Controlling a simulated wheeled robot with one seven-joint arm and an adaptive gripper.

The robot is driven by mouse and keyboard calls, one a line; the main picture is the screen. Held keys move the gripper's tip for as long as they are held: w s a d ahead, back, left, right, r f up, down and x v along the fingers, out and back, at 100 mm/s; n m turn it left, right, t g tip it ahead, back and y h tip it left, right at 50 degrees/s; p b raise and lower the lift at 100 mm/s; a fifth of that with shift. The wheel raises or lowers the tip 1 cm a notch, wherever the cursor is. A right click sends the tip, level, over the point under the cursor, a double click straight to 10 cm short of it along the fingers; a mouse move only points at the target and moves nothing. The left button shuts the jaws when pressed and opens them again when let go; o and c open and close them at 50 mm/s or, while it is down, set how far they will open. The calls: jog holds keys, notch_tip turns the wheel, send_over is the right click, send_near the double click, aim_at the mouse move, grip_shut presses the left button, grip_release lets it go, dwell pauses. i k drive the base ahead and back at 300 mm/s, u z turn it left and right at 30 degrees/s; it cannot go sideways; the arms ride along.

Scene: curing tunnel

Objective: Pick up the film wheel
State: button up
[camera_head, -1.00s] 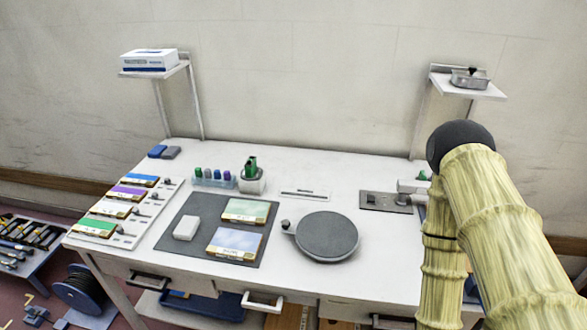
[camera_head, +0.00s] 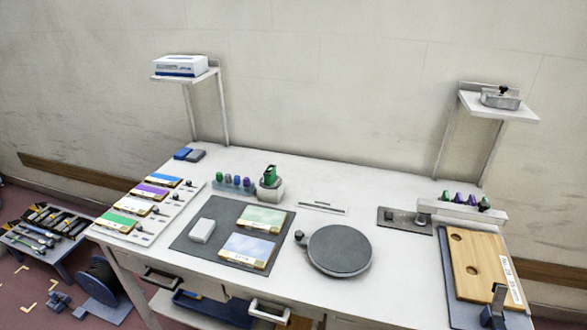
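I cannot tell for certain which item is the film wheel. A dark grey round disc (camera_head: 340,249) with a small knob at its left lies flat on the front middle of the white workbench (camera_head: 335,185). A green-topped device (camera_head: 269,176) stands upright in a pale block (camera_head: 271,190) at the back of the bench. A small metal piece with a black knob (camera_head: 500,97) rests on the right wall shelf (camera_head: 515,112). My gripper is not in view.
A wooden board (camera_head: 480,275) lies at right. Bare bench lies around the disc.

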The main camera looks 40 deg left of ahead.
aim_at(270, 181)
jog(key=i, duration=0.2)
jog(key=u, duration=2.45)
